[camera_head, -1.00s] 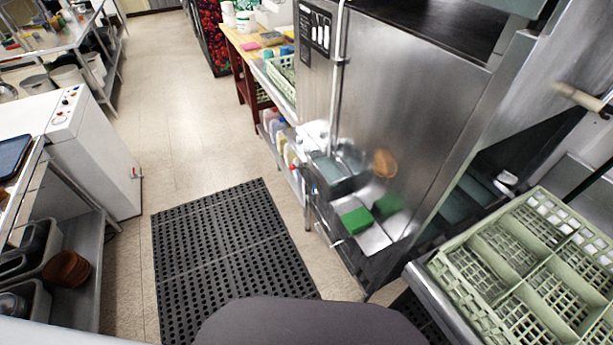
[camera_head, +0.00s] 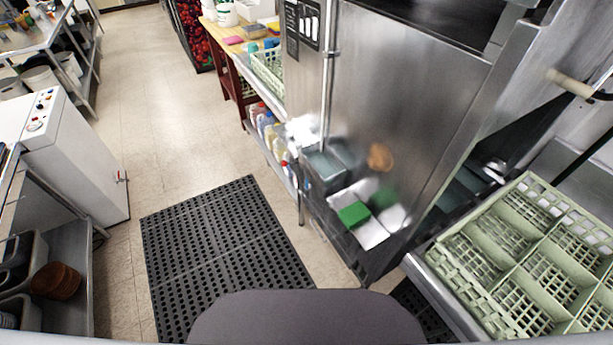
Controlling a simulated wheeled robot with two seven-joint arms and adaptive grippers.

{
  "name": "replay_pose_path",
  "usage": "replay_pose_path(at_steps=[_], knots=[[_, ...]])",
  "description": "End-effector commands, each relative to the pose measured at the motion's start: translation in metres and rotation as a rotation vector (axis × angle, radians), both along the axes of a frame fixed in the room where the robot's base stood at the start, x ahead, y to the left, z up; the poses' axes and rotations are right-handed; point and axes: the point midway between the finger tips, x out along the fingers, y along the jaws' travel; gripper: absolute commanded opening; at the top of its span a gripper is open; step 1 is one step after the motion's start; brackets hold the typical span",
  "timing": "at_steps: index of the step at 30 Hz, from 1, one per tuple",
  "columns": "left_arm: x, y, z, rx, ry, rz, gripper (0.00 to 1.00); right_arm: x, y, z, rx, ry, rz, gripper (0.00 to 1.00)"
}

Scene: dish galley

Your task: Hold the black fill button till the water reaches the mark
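A white boxy machine (camera_head: 75,155) stands at the left, with a control panel (camera_head: 42,108) of small red and dark buttons or knobs on its top. They are too small to tell which one is the black fill button. A small tap (camera_head: 121,177) sticks out from the machine's right side. I see no water level and no mark. Neither of my grippers is in view.
A black perforated mat (camera_head: 225,255) lies on the floor before me. A steel dish machine (camera_head: 400,110) and a pale green rack (camera_head: 470,285) stand at the right. A shelf with bowls (camera_head: 55,281) is at the lower left. The tiled aisle (camera_head: 150,90) is clear.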

Motion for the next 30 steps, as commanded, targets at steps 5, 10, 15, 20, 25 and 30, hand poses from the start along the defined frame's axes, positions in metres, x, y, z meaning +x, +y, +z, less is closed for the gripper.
replay_pose_path(at_steps=[5,10,15,20,25,30], knots=[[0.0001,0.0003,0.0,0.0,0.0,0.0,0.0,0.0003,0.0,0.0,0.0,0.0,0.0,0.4],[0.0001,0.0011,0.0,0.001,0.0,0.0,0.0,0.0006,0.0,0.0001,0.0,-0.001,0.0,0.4],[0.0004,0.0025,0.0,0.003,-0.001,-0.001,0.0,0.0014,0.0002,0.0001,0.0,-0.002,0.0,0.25],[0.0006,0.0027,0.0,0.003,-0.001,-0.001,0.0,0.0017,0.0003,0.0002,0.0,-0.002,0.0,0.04],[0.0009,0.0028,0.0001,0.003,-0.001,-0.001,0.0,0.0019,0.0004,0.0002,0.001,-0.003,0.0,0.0],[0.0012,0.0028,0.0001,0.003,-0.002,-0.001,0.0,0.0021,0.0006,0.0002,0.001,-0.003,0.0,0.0]])
